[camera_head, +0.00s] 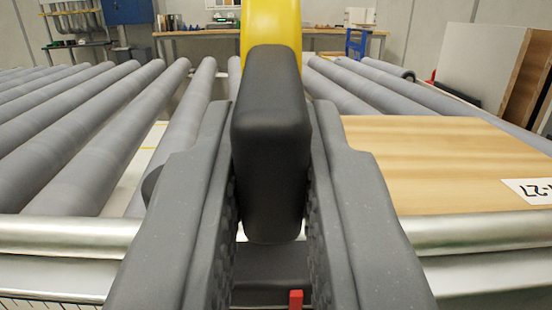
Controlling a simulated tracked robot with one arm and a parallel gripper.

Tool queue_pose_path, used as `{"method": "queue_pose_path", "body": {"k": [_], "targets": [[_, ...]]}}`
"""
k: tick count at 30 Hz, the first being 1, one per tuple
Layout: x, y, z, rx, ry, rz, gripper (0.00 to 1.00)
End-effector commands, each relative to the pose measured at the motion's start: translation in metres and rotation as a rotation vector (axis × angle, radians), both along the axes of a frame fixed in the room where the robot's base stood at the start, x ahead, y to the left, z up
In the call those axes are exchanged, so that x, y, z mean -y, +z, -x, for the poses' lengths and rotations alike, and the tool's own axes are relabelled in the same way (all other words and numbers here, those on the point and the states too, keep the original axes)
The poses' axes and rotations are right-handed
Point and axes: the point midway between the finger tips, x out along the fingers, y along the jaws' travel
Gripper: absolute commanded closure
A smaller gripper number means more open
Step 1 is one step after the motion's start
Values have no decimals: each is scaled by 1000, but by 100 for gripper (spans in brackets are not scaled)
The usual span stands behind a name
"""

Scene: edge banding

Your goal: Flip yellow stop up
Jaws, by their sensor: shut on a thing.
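The yellow stop (271,22) rises at the top centre of the view, beyond a black block-shaped end (271,125) that appears to be its handle. My gripper (271,190) is shut on this black end, with one grey finger on each side of it. The stop stands among the grey rollers. Its lower part and its mount are hidden behind the black end and my fingers.
Grey conveyor rollers (85,125) spread to the left and behind. A wooden panel with a white label (430,160) lies on the right, close to my right finger. A metal rail (480,230) crosses in front. A workbench (330,32) stands far back.

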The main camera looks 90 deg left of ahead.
Motion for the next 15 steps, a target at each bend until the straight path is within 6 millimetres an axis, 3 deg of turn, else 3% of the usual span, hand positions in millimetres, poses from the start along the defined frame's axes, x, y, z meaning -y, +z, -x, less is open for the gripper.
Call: {"method": "queue_pose_path", "body": {"k": [4, 15], "targets": [[3, -1, -8, -1, -10, -22, 100], [0, 1, -6, 0, -1, -33, 100]]}}
